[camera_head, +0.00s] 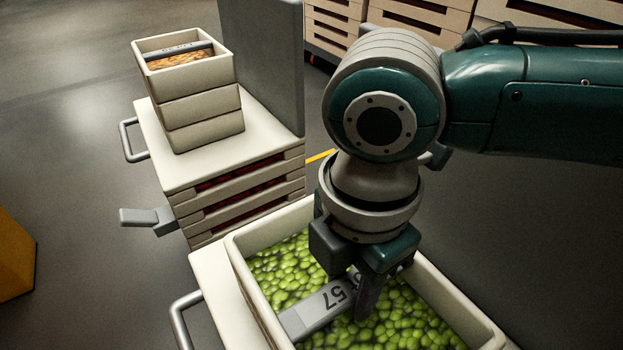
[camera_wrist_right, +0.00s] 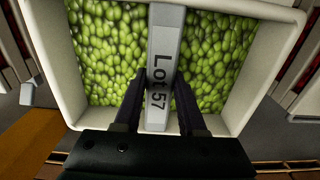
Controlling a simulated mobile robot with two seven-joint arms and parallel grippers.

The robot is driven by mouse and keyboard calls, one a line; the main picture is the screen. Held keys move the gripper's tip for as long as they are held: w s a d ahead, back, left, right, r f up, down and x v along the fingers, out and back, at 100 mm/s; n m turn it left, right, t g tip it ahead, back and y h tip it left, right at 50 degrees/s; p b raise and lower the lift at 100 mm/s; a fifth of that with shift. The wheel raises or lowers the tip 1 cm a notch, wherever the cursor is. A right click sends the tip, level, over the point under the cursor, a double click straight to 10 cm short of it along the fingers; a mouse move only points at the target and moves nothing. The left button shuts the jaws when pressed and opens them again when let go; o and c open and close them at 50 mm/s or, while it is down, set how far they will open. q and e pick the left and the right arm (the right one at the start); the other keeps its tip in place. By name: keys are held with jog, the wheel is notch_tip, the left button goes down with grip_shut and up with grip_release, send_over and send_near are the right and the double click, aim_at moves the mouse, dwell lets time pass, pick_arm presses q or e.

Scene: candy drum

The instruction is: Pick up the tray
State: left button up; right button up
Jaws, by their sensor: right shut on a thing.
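The tray (camera_head: 262,302) is a cream, open-topped box filled with green candies (camera_head: 285,268). A grey bar (camera_head: 310,314) marked "57" crosses its middle. In the right wrist view the bar (camera_wrist_right: 163,50) reads "Lot 57", with candies on both sides. My right gripper (camera_head: 362,300) reaches down into the tray from above and is shut on the grey bar. In the right wrist view its two dark fingers (camera_wrist_right: 160,80) flank the bar. The gripper hides part of the bar and candies in the head view. My left gripper is not in view.
The tray is over a cream cart top (camera_head: 212,277) with a grey handle. Behind it stands another cart (camera_head: 165,172) bearing stacked cream trays (camera_head: 200,108), the top one holding orange candies. A grey panel (camera_head: 262,65) rises beside that stack.

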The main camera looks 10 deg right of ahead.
grip_shut()
dwell(0.8)
